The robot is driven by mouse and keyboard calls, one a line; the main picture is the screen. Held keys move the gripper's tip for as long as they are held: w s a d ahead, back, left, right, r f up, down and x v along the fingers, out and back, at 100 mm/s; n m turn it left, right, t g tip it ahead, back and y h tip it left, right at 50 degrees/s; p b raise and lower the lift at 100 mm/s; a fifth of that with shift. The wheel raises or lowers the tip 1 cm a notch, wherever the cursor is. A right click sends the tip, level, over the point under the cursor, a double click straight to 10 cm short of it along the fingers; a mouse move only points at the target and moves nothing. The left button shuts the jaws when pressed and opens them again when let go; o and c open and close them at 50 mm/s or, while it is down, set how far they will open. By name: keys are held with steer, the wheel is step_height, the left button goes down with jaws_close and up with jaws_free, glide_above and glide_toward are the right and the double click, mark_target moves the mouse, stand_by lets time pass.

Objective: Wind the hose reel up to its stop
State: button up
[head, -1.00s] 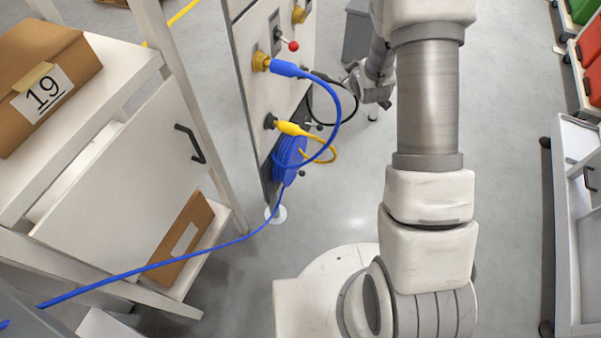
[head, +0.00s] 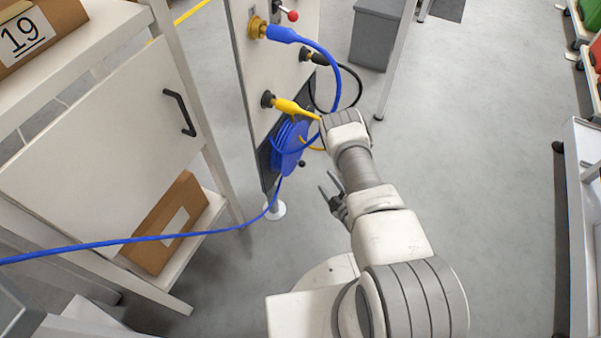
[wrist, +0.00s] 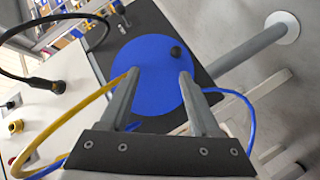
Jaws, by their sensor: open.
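The blue hose reel (head: 287,147) is mounted low on the upright panel in the head view, with blue line wound on it. In the wrist view its flat blue face (wrist: 150,68) fills the middle, with a small dark knob (wrist: 176,52) near its right edge. My gripper (head: 331,188) is below and to the right of the reel in the head view. In the wrist view its two fingers (wrist: 157,88) are apart, pointing at the reel face with nothing between them. The right fingertip appears close below the knob; I cannot tell whether they touch.
A blue plug (head: 282,34), a yellow plug (head: 290,107) and a black plug (head: 318,58) sit in the panel, their cables looping near the reel. A blue line (head: 150,238) runs left past a shelf (head: 130,130). The floor (head: 480,150) at right is clear.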

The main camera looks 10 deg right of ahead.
mark_target(303, 166)
steer(key=s+f+y, duration=0.1)
steer(key=s+f, duration=0.2)
steer(key=s, duration=0.1)
steer(key=shift+n, duration=0.3)
steer(key=shift+a+r+b+x, duration=0.1)
steer(key=shift+b+x, duration=1)
steer(key=shift+x, duration=1.85)
steer(key=shift+a+r+b+x, duration=0.15)
steer(key=shift+b+x, duration=0.95)
steer(key=shift+x, duration=1.9)
steer(key=shift+a+r+b+x, duration=0.1)
steer(key=shift+b+x, duration=1)
steer(key=shift+x, duration=1.85)
steer(key=shift+d, duration=0.1)
jaws_close()
